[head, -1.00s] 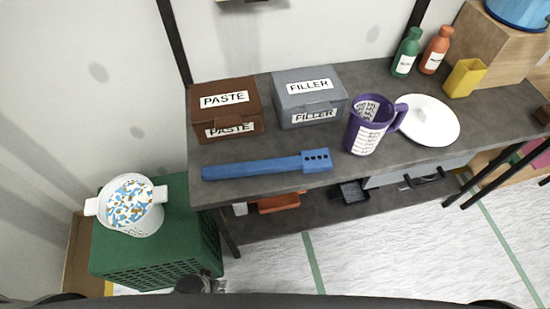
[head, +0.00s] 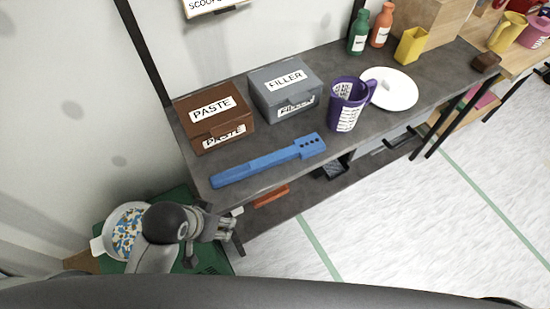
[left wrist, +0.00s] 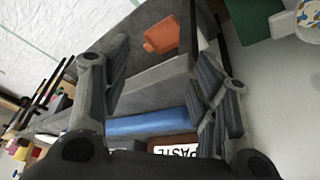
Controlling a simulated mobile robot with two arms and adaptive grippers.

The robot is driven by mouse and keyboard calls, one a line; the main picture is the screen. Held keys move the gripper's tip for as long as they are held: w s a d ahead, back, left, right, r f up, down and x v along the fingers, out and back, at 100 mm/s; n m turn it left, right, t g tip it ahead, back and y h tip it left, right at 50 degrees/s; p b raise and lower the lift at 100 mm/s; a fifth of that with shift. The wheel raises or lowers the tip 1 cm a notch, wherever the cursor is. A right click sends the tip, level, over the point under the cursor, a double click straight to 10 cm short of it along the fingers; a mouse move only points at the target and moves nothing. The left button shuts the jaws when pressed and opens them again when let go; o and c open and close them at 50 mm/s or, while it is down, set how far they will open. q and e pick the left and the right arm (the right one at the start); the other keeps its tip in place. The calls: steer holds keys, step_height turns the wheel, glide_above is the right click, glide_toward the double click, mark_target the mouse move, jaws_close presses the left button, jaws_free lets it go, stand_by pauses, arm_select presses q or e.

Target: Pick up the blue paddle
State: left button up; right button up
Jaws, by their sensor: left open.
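The blue paddle (head: 262,163) lies flat on the dark grey shelf top (head: 370,125), along its front edge, with its wide holed end to the right. It also shows in the left wrist view (left wrist: 147,125), between and beyond my fingers. My left gripper (head: 228,222) is open and empty, below and left of the paddle's handle end, in front of the shelf's left corner. In the left wrist view its two fingers (left wrist: 163,92) stand wide apart. They are not touching the paddle. My right gripper is not in view.
Behind the paddle stand a brown PASTE box (head: 213,117) and a grey FILLER box (head: 285,90). A purple mug (head: 345,112) and a white plate (head: 397,90) are to the right. A white pot (head: 112,228) with coloured bits sits on a green crate at lower left.

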arm_select(q)
steer(key=w+d+r+m+h, duration=0.2)
steer(key=w+d+r+m, duration=0.1)
steer(key=w+d, duration=0.3)
step_height(320, 180, up, 7)
steer(key=m+g+y, duration=0.4)
steer(key=m, duration=0.2)
glide_above(239, 170)
step_height(239, 170, down, 5)
steer(key=shift+s+d+f+p, duration=0.1)
steer(key=shift+s+p, duration=0.05)
steer(key=shift+p, duration=0.25)
steer(key=shift+f+p, duration=0.6)
steer(key=shift+f, duration=2.15)
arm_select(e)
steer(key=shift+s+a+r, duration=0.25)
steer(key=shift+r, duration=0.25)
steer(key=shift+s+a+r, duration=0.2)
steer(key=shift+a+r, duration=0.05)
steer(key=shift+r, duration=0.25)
arm_select(q)
steer(key=shift+c, duration=0.5)
steer(key=c, duration=1)
